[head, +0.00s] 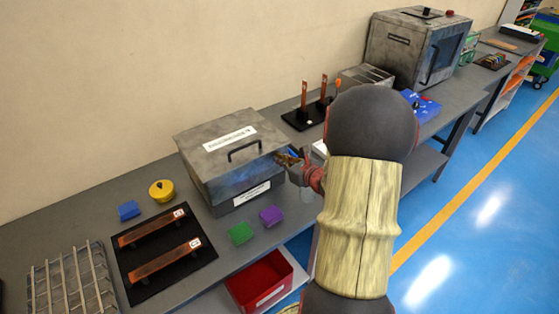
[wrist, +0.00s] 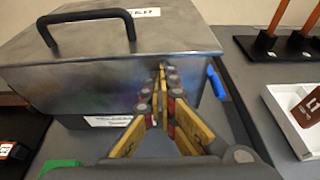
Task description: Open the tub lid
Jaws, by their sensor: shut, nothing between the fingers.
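The tub (head: 238,188) is a grey metal box on the bench, with a label on its front. Its grey lid (head: 200,146) lies over the top and carries a label and a black handle (head: 244,150). In the wrist view the lid (wrist: 170,38) and handle (wrist: 88,16) fill the upper left. My gripper (head: 286,158) is at the tub's right front corner, away from the handle. In the wrist view its fingertips (wrist: 162,84) are together and empty, close to the tub's front face below the lid edge. Whether they touch it I cannot tell.
Green (head: 240,233) and purple (head: 271,215) blocks lie before the tub. A red bin (head: 262,283) is below the bench front. A black board with copper bars (head: 165,248) is left; a black stand with upright bars (head: 306,117) is behind right. A white tray (wrist: 288,118) is right of my gripper.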

